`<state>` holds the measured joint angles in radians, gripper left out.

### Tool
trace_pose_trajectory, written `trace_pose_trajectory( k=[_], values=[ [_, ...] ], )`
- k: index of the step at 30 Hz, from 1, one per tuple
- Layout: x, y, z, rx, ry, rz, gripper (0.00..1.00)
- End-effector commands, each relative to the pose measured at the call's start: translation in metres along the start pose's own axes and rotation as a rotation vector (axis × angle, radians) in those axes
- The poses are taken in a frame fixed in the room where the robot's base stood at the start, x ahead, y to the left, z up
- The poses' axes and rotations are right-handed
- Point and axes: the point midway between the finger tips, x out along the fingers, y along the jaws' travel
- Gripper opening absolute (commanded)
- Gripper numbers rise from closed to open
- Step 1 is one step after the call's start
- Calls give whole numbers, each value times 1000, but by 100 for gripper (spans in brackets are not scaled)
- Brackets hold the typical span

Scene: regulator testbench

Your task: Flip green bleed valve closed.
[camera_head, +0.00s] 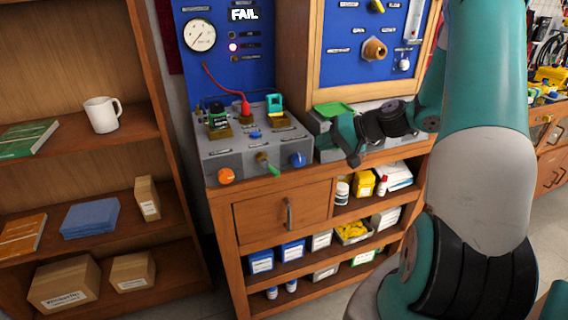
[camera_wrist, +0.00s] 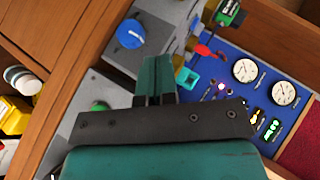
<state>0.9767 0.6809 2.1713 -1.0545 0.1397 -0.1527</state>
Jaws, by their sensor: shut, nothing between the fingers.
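The green bleed valve (camera_head: 273,170) is a small green lever on the front face of the grey test box (camera_head: 225,150), between an orange knob (camera_head: 226,176) and a blue knob (camera_head: 297,160). The lever slants down to the right from its brass fitting. My gripper (camera_head: 354,158) is to the right of the valve and the blue knob, apart from both. In the wrist view my gripper (camera_wrist: 156,78) is shut and empty, with the blue knob (camera_wrist: 131,34) beyond its tips. I cannot make out the green lever in the wrist view.
A blue gauge panel (camera_head: 225,75) reading FAIL stands behind the box. Green and teal-topped fittings and a red lead sit on the box top. A second grey unit with a green pad (camera_head: 334,109) lies behind my gripper. A wooden shelf (camera_head: 75,125) stands left.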

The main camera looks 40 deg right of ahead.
Motion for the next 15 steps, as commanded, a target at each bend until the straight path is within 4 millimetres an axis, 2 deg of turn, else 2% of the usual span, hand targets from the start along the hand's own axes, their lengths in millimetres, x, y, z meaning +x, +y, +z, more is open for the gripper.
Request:
trace_pose_trajectory(
  k=[14,15],
  values=[
    [95,-2,2,0,-7,-2,0],
    [99,-2,8,4,-7,-2,0]
  ],
)
